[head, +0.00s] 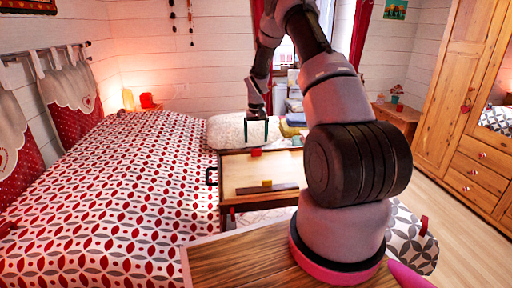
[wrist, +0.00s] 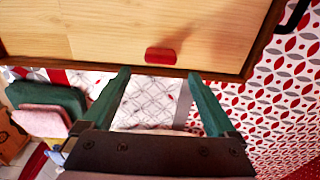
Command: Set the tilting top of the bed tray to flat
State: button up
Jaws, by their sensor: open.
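The bed tray (head: 238,177) stands over the bed, with a pale wooden top and a dark frame; its tilt is hard to judge from here. My gripper (head: 256,132) is beyond the tray's far edge, fingers pointing down, open and empty. In the wrist view the green fingertips (wrist: 158,76) are spread either side of the red tab (wrist: 161,55), just short of the tray edge. I see no contact.
The patterned bed (head: 120,180) fills the left, with a pale pillow or cushion (head: 226,131) behind the tray. Folded cloths (wrist: 45,108) lie beside it. A wooden wardrobe (head: 450,100) stands right, with open floor (head: 460,225) before it.

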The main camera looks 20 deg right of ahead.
jog(key=shift+s+r, duration=0.1)
jog(key=shift+r, duration=2.1)
jog(key=shift+r, duration=0.1)
jog(key=s+a+r+t, duration=0.1)
jog(key=s+a+r, duration=0.1)
jog(key=s+r, duration=0.5)
jog(key=s+a+r+m+t, duration=0.1)
jog(key=s+a+r, duration=0.15)
jog(key=r, duration=0.75)
jog(key=s+a+r+t, duration=0.1)
jog(key=s+a+r, duration=0.1)
jog(key=s+r, duration=0.5)
jog(key=s+a+r+t, duration=0.1)
jog(key=s+r, duration=0.2)
jog(key=s, duration=0.4)
jog(key=s+a+r+t+y, duration=0.1)
jog(key=s+a+r, duration=0.1)
jog(key=s, duration=0.5)
jog(key=s+a+r+m+t+y, duration=0.1)
jog(key=s+a+r, duration=0.1)
jog(key=s+r, duration=0.2)
jog(key=s, duration=0.3)
jog(key=shift+r+t, duration=0.2)
jog(key=shift+t, duration=0.1)
